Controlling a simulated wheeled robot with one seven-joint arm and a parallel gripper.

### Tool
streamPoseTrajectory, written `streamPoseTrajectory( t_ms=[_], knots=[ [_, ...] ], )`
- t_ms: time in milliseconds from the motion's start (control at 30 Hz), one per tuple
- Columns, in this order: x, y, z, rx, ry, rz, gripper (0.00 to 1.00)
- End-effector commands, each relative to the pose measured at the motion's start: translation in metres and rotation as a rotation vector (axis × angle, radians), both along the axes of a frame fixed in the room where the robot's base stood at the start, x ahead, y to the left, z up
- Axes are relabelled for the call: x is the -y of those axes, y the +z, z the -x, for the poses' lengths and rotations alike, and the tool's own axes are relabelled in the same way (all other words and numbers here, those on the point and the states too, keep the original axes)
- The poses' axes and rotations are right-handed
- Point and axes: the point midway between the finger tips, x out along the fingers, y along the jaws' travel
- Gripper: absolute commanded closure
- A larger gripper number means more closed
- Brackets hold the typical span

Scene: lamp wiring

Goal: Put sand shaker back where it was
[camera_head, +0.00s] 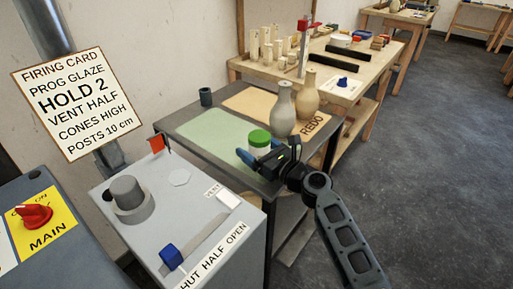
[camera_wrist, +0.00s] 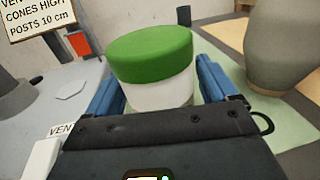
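The sand shaker, a white jar with a green lid (camera_head: 260,138), is by the front right part of the grey table. In the wrist view the shaker (camera_wrist: 152,62) stands upright between my two blue fingers. My gripper (camera_head: 262,151) appears shut on its white body, one finger on each side with no clear gap. It also fills the lower wrist view (camera_wrist: 160,92). The shaker's base is hidden behind my gripper, so I cannot tell whether it touches the table.
The grey table (camera_head: 181,121) bears a pale green mat (camera_head: 213,133), an orange mat marked REDO (camera_head: 249,102), two vases (camera_head: 284,108) close behind the shaker, and a dark cup (camera_head: 206,97). A grey control box (camera_head: 196,206) with a knob and blue slider stands in front.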

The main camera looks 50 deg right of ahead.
Motion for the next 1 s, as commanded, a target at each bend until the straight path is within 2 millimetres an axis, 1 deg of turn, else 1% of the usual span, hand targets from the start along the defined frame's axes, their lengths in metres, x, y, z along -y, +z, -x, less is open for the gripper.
streamPoseTrajectory(
  t_ms=[67, 333, 433, 567, 800, 900, 1000],
  knots=[
    [0.000, 0.000, 0.000, 0.000, 0.000, 0.000, 0.07],
    [0.000, 0.002, 0.000, 0.000, 0.000, 0.000, 0.07],
    [-0.001, 0.000, 0.009, -0.001, 0.000, -0.001, 0.07],
    [-0.004, 0.000, 0.031, -0.001, -0.001, -0.001, 0.07],
    [-0.010, -0.001, 0.080, -0.002, -0.001, -0.002, 0.07],
    [-0.012, 0.000, 0.097, -0.002, -0.002, -0.001, 0.07],
    [-0.013, 0.000, 0.109, -0.001, -0.001, 0.000, 0.07]
  ],
)
